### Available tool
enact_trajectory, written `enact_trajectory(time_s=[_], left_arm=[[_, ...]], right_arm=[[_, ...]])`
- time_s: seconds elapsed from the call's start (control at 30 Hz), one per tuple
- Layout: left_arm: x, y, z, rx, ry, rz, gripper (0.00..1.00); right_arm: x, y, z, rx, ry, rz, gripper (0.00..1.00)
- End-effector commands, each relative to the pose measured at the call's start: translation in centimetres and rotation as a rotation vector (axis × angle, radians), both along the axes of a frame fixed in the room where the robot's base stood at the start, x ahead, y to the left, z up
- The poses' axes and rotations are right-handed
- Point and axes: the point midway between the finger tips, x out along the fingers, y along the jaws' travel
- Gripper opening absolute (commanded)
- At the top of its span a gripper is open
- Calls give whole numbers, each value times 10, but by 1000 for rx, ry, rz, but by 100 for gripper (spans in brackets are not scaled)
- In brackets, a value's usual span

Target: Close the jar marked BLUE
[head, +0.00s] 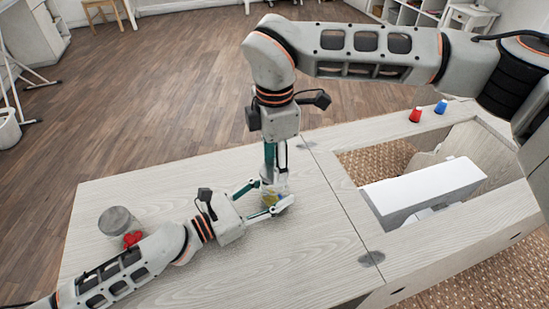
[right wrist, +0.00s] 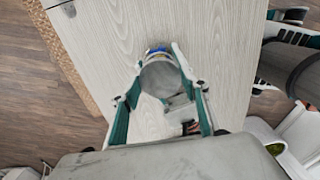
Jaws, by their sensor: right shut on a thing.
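A clear jar (head: 272,196) with yellow showing in its lower part stands near the middle of the table. My right gripper (head: 273,178) comes down over it from above. In the right wrist view its fingers (right wrist: 162,75) are shut on a round grey lid (right wrist: 160,78); a bit of blue and yellow shows just beyond the lid's far edge. I cannot tell whether the lid touches the jar. My left gripper (head: 268,203) reaches in low from the left, its fingers on either side of the jar; whether they grip it is unclear. The jar's marking is not readable.
Another grey-topped jar (head: 115,221) stands at the table's left, with red pieces (head: 132,239) at it. A white sewing machine (head: 422,190) sits in the cabinet opening on the right. Red (head: 416,115) and blue (head: 441,107) spools stand behind it. The table's front middle is clear.

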Motion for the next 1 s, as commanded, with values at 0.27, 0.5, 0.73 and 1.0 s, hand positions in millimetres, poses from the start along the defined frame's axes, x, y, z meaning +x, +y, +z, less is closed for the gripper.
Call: enact_trajectory(time_s=[0.27,0.5,0.73,1.0], left_arm=[[0,0,0,0,0,0,10],[0,0,0,0,0,0,10],[0,0,0,0,0,0,10],[0,0,0,0,0,0,10]], right_arm=[[0,0,0,0,0,0,37],[0,0,-8,-1,2,0,37],[0,0,-18,0,1,1,37],[0,0,-18,0,1,1,37]])
